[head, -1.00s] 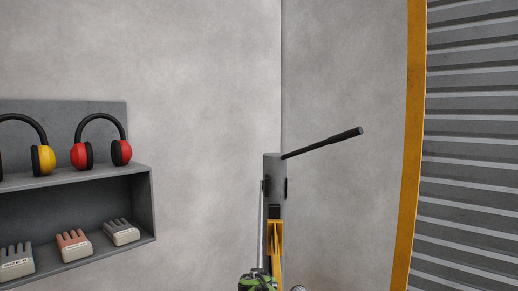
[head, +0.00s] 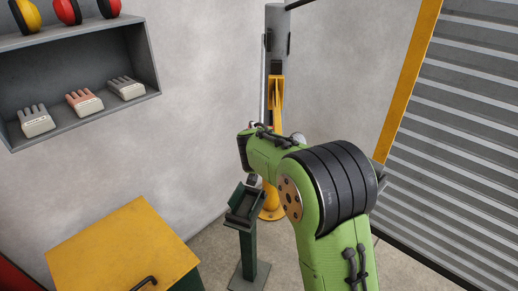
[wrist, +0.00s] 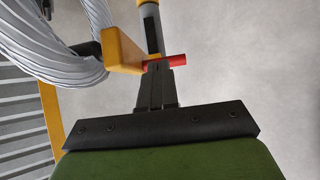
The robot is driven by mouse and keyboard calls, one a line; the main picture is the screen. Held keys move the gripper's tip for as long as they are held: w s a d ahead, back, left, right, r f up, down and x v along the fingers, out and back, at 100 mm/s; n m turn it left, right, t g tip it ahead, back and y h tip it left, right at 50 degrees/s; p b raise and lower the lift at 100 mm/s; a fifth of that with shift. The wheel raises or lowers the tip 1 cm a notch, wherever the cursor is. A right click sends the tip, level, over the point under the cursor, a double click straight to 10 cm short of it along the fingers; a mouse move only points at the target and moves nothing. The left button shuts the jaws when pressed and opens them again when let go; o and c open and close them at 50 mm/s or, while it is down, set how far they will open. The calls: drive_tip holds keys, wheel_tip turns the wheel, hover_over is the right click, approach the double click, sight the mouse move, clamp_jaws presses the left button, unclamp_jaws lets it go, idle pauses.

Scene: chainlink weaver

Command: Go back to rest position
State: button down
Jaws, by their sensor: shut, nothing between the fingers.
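My gripper (wrist: 157,76) shows in the wrist view as two dark narrow fingers on a black plate, in front of my green hand. The fingers are together with nothing seen between them. A red rod (wrist: 176,61) appears just beyond the fingertips, and I cannot tell whether they touch it. In the head view my green arm covers the middle and right, and I cannot make out the fingers there.
A grey post with a yellow bracket (head: 276,100) stands near the corner. A silver coil (wrist: 60,35) hangs beside a yellow arm (wrist: 122,52). A green stand (head: 248,240), a yellow-topped cabinet (head: 122,258), a glove shelf (head: 100,115) and a shutter (head: 455,130) surround my arm.

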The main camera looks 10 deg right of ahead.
drive_tip(key=s+d+r+g+y, duration=0.1)
drive_tip(key=s+r, duration=0.2)
drive_tip(key=s, duration=0.6)
drive_tip(key=s+d+r+g, duration=0.1)
drive_tip(key=s+r, duration=0.2)
drive_tip(key=s, duration=0.7)
drive_tip(key=s+f+n+g+y, duration=0.1)
drive_tip(key=s+f+n+g, duration=0.2)
drive_tip(key=s, duration=1.9)
wheel_tip(320, 180, up, 12)
drive_tip(key=p, duration=1.2)
drive_tip(key=shift+w, duration=0.15)
